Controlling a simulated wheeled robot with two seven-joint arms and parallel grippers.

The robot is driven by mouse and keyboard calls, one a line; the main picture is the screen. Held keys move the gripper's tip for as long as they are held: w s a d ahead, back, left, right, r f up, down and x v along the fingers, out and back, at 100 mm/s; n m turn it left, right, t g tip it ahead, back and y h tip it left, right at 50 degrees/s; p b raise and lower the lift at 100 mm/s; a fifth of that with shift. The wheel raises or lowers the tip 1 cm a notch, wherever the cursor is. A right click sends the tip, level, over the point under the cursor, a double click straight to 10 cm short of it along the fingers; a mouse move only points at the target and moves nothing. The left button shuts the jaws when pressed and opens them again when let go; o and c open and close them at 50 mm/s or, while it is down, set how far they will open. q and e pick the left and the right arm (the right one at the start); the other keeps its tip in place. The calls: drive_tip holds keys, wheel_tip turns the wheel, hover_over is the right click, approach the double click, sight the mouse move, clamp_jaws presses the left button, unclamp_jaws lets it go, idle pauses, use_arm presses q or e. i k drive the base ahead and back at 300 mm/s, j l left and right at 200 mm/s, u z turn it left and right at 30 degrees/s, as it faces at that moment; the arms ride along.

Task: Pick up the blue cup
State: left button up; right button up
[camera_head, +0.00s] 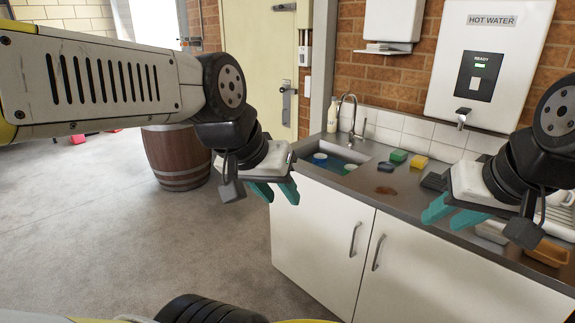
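A small blue cup (320,157) appears to sit in the sink (345,151), at its left side; only its upper part shows. A green-rimmed item (350,168), perhaps another cup, is to its right in the sink. My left gripper (276,192) hangs in front of the cabinet's left end, left of and nearer than the blue cup. Its teal fingers are apart with nothing between them. My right gripper (449,216) is over the counter's front edge at the right, its teal fingers apart and empty. Neither gripper touches the cup.
A tap (351,115) rises behind the sink, beside a soap bottle (332,118). Green (398,156) and yellow (419,161) sponges and a dark blue item (386,167) lie right of it. An orange tray (548,253) is at far right. A barrel (176,158) stands left; floor between is clear.

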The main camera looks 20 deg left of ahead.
sight(318, 165)
drive_tip(key=u, duration=0.3)
drive_tip(key=i+j, duration=0.25)
drive_tip(key=i, duration=0.25)
drive_tip(key=i+j+z, duration=0.1)
drive_tip(key=i+j, duration=0.2)
drive_tip(key=i, duration=0.15)
drive_tip(key=i+j, duration=0.3)
drive_tip(key=i, duration=0.2)
drive_tip(key=i+j, duration=0.3)
drive_tip(key=i, duration=0.45)
drive_tip(key=z, duration=0.05)
